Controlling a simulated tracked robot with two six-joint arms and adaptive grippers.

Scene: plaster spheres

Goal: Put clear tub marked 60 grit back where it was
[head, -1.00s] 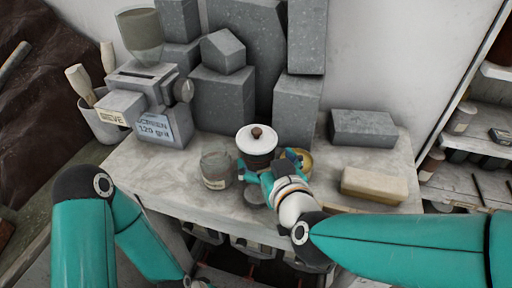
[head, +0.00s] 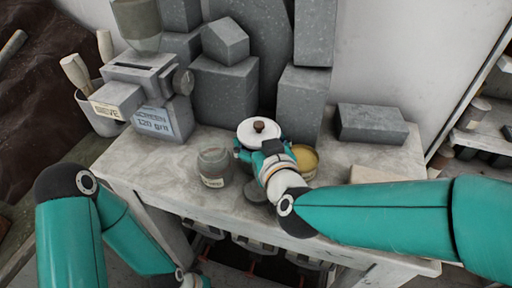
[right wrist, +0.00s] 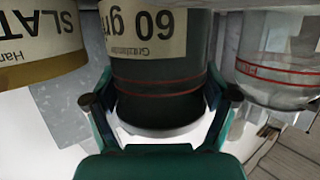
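The clear tub marked 60 grit, with dark contents and a white lid with a brown knob (head: 258,130), stands upright near the middle of the bench. In the right wrist view, the tub (right wrist: 160,70) appears upside down with its "60 gr" label readable. My right gripper (right wrist: 160,85) has one finger against each side of the tub, near the lid, and looks shut on it. In the head view, my right gripper (head: 262,153) hides most of the tub's body.
A labelled glass jar (head: 214,166) stands close left of the tub, and a yellow-topped tub (head: 304,160) close right. A grey disc (head: 259,191) lies in front. Stone blocks (head: 224,92) stand behind, a sieve machine (head: 150,95) at left. Bench (head: 195,192) front-left is clear.

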